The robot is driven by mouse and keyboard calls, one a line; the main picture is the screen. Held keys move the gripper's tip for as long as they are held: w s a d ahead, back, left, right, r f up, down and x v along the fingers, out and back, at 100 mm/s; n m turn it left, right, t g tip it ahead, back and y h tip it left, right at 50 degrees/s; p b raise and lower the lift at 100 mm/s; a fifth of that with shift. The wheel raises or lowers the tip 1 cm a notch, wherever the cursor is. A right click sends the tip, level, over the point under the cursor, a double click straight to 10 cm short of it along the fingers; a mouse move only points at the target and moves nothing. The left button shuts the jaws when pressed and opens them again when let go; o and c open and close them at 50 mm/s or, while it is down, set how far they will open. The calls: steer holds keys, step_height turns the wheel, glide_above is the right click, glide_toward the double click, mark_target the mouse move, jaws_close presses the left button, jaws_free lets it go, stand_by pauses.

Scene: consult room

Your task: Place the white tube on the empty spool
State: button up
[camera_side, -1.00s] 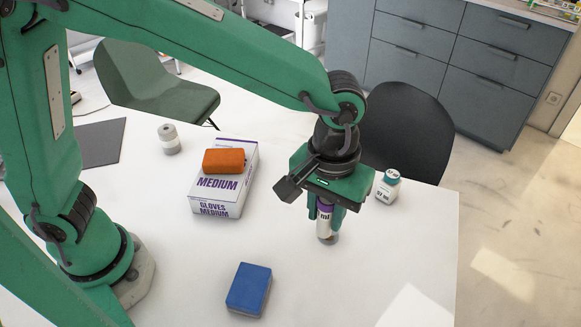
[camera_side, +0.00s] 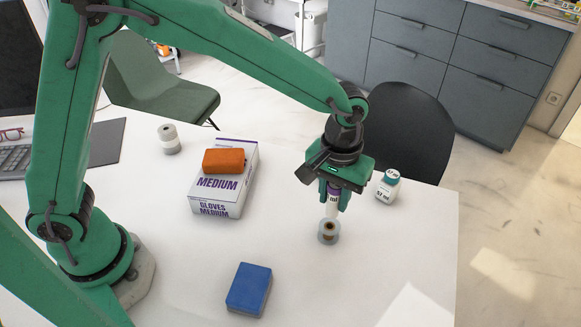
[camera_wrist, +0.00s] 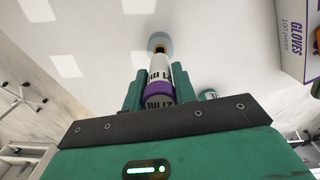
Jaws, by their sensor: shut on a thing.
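The white tube (camera_side: 332,210) has black lettering and a purple band, and is upright. My gripper (camera_side: 334,198) is shut on its upper part. The empty spool (camera_side: 329,234), pale-rimmed with a brown core, stands on the table just below the tube. I cannot tell whether the tube's lower end touches the spool. In the wrist view the tube (camera_wrist: 159,80) sits between my green fingers (camera_wrist: 157,92), purple end nearest. The spool's pale rim (camera_wrist: 159,37) shows past its far end, partly hidden by it.
A white glove box (camera_side: 225,190) with an orange block (camera_side: 224,161) on top stands left. A teal-capped bottle (camera_side: 387,187) stands close right of my gripper. A blue block (camera_side: 249,290) lies in front. A grey-white roll (camera_side: 169,139) is far left. The table's right front is clear.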

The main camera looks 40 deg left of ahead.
mark_target(333, 207)
steer(key=shift+f, duration=1.7)
steer(key=shift+f, duration=0.15)
steer(key=o, duration=0.9)
steer(key=shift+o, duration=0.2)
step_height(333, 207, up, 12)
steer(key=shift+r, duration=0.15)
